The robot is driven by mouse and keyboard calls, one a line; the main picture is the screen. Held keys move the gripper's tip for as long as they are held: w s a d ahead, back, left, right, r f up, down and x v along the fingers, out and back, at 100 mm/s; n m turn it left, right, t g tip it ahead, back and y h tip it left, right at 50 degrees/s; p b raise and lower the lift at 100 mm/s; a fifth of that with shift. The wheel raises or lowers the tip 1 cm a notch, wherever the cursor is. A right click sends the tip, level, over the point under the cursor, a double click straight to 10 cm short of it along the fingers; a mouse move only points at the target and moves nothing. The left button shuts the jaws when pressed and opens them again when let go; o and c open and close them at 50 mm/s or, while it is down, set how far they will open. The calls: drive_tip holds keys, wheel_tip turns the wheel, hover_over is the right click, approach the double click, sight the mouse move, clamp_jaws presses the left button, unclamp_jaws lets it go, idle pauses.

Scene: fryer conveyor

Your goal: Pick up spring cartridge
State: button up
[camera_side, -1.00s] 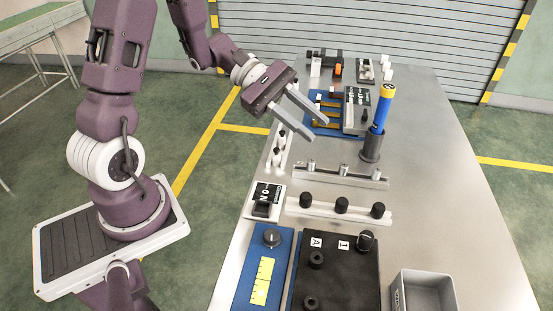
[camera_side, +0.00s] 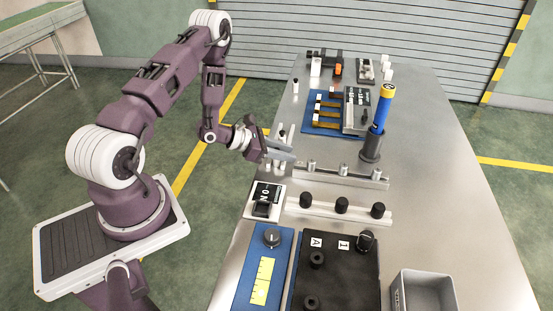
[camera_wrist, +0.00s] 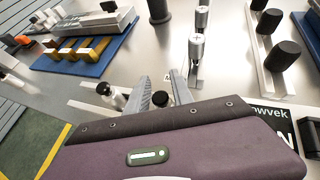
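My gripper (camera_side: 291,150) is low over the near left edge of the table, its fingers pointing right and apart. In the wrist view my gripper (camera_wrist: 160,85) is open, with a small black-topped piece (camera_wrist: 160,98) showing between the fingers; contact cannot be told. A similar white piece with a black top (camera_wrist: 104,90) stands just left of the fingers. I cannot tell which thing is the spring cartridge.
A rail with metal posts (camera_side: 346,177) lies just in front of the gripper, and a rail with black knobs (camera_side: 325,210) lies nearer. A blue board (camera_side: 311,128) is behind. A grey bin (camera_side: 424,291) stands front right. The table's right side is clear.

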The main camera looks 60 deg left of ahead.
clamp_jaws()
